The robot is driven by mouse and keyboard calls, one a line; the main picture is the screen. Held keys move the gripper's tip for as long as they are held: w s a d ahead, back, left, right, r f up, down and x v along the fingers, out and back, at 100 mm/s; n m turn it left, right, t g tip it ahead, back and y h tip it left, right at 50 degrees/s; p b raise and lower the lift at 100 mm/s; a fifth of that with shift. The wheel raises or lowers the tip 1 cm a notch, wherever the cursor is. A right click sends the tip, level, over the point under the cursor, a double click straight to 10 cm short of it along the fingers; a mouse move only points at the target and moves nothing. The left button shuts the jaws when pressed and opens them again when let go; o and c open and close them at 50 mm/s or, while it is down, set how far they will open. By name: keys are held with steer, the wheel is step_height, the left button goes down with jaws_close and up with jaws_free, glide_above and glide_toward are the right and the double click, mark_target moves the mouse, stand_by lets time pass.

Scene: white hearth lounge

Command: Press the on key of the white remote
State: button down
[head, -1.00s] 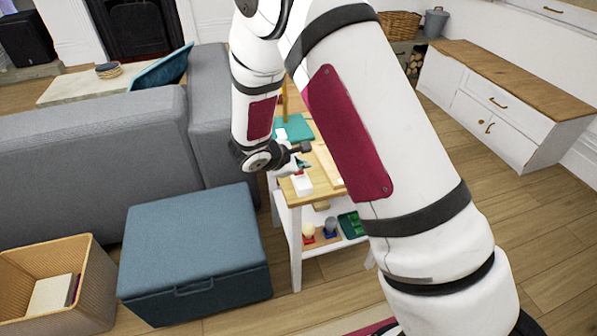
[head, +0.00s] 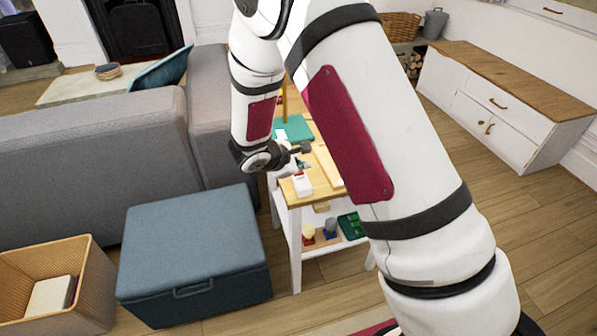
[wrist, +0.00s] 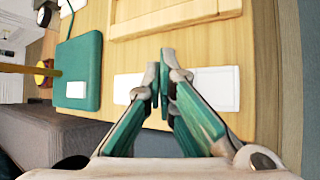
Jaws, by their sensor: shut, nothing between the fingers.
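A long, flat white thing, which looks like the white remote (wrist: 212,89), lies on the wooden table top (wrist: 190,52). It also shows in the head view (head: 302,186), near the table's front edge. My gripper (wrist: 164,78) is shut and empty, with its two teal and grey fingers together over the middle of the white thing in the wrist view. The fingers hide that middle part, and a white end shows on either side. I cannot make out an on key. I cannot tell whether the fingertips touch the surface.
A teal book-like slab (wrist: 83,75) with a small white piece (wrist: 76,90) lies on the table to the left. A raised wooden tray or board (wrist: 160,30) lies beyond the fingers. The blue ottoman (head: 190,240) and grey sofa (head: 90,165) stand left of the table.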

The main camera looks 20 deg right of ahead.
mark_target(301, 174)
steer(key=shift+r, duration=0.6)
steer(key=shift+r+p, duration=1.75)
steer(key=shift+r, duration=0.75)
steer(key=shift+r, duration=0.15)
steer(key=s+d+r+m+g+y+p, duration=0.1)
steer(key=s+d+r+m+p, duration=0.3)
steer(key=s+r, duration=0.6)
steer(key=s+d+r+m+g+p, duration=0.1)
steer(key=s+d+r+m+g, duration=0.15)
steer(key=s+r+m, duration=0.75)
steer(key=s+a+r+m+t+y+p, duration=0.1)
steer(key=s+a+r+y+p, duration=0.2)
steer(key=s+r, duration=0.5)
steer(key=s+a+r+m+t+y+p, duration=0.1)
steer(key=s+a+r+y+p, duration=0.2)
steer(key=s+r, duration=0.4)
steer(key=s, duration=0.5)
steer(key=shift+s+a+r, duration=0.25)
steer(key=shift+s+r, duration=0.05)
steer(key=shift+r, duration=0.1)
